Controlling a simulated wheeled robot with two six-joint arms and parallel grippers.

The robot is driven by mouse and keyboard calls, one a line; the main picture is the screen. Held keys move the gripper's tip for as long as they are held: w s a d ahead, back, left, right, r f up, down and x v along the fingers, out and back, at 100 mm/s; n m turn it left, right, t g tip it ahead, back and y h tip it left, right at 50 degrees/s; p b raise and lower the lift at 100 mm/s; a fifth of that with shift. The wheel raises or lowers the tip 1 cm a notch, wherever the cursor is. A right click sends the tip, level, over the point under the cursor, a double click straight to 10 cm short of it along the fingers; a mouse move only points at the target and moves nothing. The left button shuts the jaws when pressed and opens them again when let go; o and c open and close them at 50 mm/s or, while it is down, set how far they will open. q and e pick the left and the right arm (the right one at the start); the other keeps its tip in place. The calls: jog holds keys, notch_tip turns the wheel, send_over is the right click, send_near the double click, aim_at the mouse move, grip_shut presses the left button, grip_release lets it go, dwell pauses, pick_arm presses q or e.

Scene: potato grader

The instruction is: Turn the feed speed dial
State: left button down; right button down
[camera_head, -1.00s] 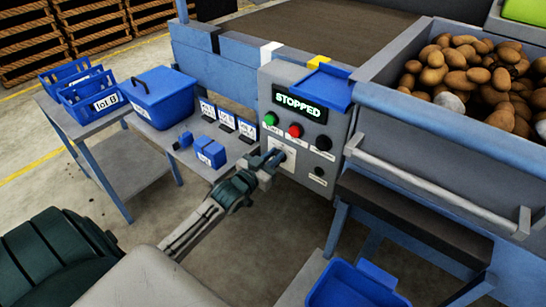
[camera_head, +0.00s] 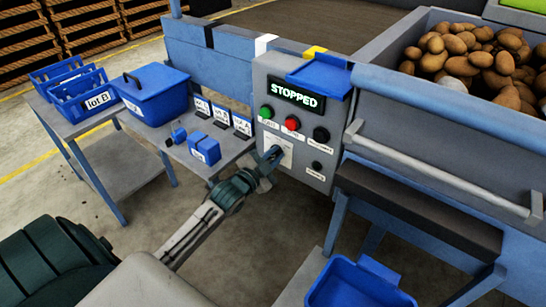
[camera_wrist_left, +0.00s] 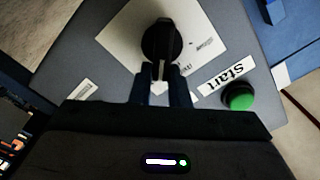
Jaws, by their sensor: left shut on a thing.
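The feed speed dial (camera_wrist_left: 162,38) is a black knob on a white label plate (camera_wrist_left: 118,42), seen in the left wrist view. My left gripper (camera_wrist_left: 162,75) is shut on the dial, with its two fingers at the knob's near part. In the head view my left gripper (camera_head: 270,158) reaches the lower left of the grey control panel (camera_head: 262,87) and hides the dial. The panel display (camera_head: 297,97) reads STOPPED. My right gripper is not in view.
A green start button (camera_head: 266,112), a red button (camera_head: 292,123) and black knobs sit close to the dial. A side table with blue bins (camera_head: 155,95) stands left. A potato hopper (camera_head: 440,120) is at right, and a blue tray (camera_head: 360,285) below.

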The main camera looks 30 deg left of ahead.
pick_arm(q)
jog(key=shift+d+f+m, duration=0.1)
jog(key=shift+f+m, duration=0.05)
jog(key=shift+m, duration=0.35)
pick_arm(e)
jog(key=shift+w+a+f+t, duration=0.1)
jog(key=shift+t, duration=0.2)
pick_arm(q)
jog(key=c, duration=1.4)
grip_release()
jog(key=shift+s, duration=0.6)
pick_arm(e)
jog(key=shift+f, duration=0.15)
pick_arm(q)
jog(key=shift+s+a+b, duration=0.2)
jog(key=shift+s+b, duration=0.05)
jog(key=shift+s, duration=2.2)
jog(key=shift+s+a+b, duration=0.2)
jog(key=shift+s, duration=2.2)
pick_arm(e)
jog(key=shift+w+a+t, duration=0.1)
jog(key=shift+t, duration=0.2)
